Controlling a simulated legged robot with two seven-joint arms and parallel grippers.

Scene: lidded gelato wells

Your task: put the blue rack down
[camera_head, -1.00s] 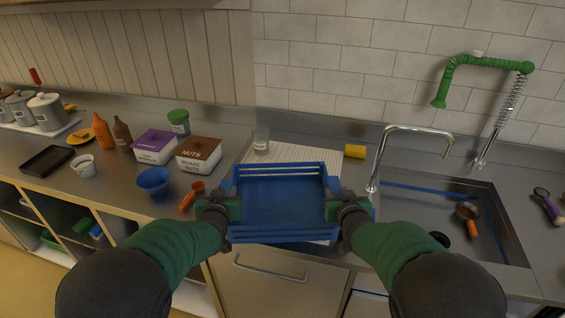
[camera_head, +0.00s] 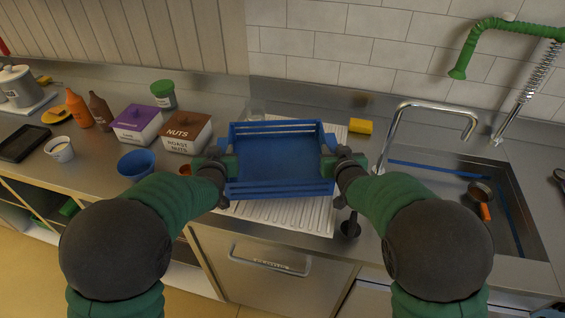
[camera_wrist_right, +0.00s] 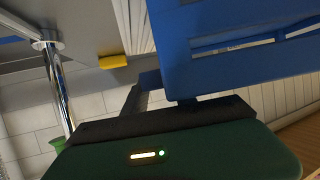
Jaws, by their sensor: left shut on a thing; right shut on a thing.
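The blue rack (camera_head: 278,160) is an open crate with slatted sides, held level between my two grippers over the white ribbed drainboard (camera_head: 290,216). I cannot tell whether its underside touches the board. My left gripper (camera_head: 226,167) is shut on the rack's left side. My right gripper (camera_head: 332,168) is shut on its right side. In the right wrist view the rack (camera_wrist_right: 220,40) fills the upper right, beside the dark finger of my right gripper (camera_wrist_right: 165,110).
The sink (camera_head: 450,200) with its chrome tap (camera_head: 430,107) and a pan lies to the right. A yellow sponge (camera_head: 361,126) is behind the rack. The nuts tub (camera_head: 186,132) and blue bowl (camera_head: 137,164) stand left. A clear glass is close behind the rack.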

